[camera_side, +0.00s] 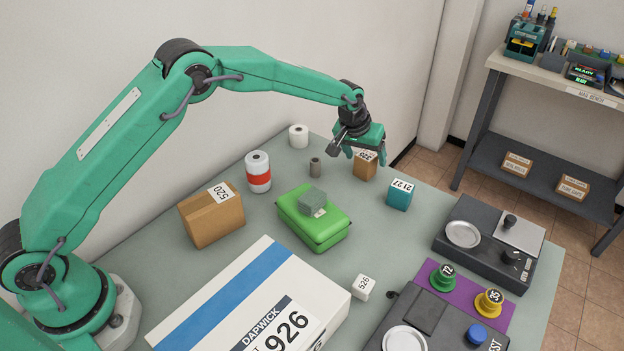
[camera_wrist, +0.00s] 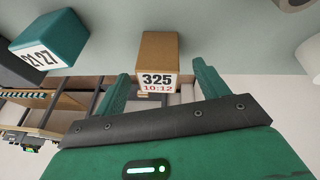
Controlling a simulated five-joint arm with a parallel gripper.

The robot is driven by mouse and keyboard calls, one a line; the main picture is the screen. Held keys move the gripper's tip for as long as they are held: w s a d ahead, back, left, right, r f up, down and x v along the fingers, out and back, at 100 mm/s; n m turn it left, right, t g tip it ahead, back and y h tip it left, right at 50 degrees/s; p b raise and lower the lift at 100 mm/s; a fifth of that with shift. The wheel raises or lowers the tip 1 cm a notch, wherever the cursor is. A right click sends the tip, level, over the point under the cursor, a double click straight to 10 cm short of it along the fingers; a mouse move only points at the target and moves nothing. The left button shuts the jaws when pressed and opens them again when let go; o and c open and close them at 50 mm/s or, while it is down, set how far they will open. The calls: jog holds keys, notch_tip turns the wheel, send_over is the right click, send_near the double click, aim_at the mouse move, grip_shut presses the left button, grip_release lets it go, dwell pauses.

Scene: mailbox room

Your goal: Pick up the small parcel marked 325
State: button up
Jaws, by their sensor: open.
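The small brown parcel (camera_side: 365,167) stands on the far part of the grey-green table, its top label partly hidden by my gripper in the side view. In the wrist view the parcel (camera_wrist: 158,58) shows a white label reading 325 with 10:12 in red below. My gripper (camera_side: 362,146) hangs just above and beside the parcel. In the wrist view its two green fingers (camera_wrist: 158,84) are apart, with the parcel's labelled end seen between and beyond their tips. The jaws are open and empty; I cannot tell whether a finger touches the parcel.
A teal cube marked 2127 (camera_side: 399,195) stands to the right of the parcel. A brown 520 box (camera_side: 212,216) stands farther left.

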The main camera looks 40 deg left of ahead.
jog(key=shift+w+d+f, duration=0.1)
jog(key=shift+w+f, duration=0.15)
jog(key=shift+f, duration=0.35)
jog(key=c, duration=1.2)
